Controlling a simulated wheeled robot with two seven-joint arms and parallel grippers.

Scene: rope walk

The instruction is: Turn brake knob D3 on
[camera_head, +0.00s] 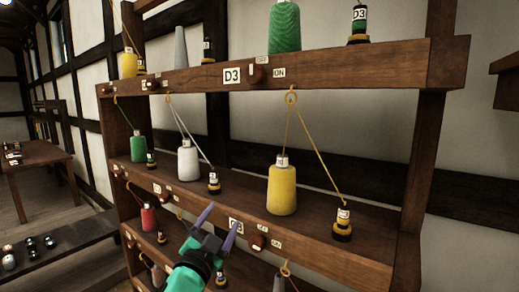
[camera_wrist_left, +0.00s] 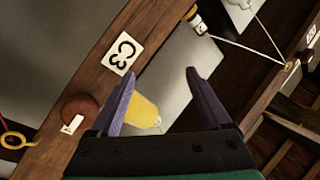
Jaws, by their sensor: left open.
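Brake knob D3 (camera_head: 258,75) is a small dark red-brown round knob on the upper shelf's front board in the head view. The D3 plate (camera_head: 232,76) is just left of it. An OFF label (camera_head: 261,61) is above it and an ON label (camera_head: 279,72) to its right. The knob's exact setting is too small to tell. My left gripper (camera_head: 220,217) has purple fingers, is open and empty, and is well below D3, by the lower board near the C3 plate (camera_wrist_left: 124,53). In the left wrist view its fingers (camera_wrist_left: 160,82) are spread apart.
The C3 knob (camera_wrist_left: 80,110) is near the left gripper. Yellow (camera_head: 282,188), white (camera_head: 188,163) and green (camera_head: 285,28) thread cones stand on the shelves. A yellow thread runs through a hook (camera_head: 291,97) right of D3. Open air lies before the upper board.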

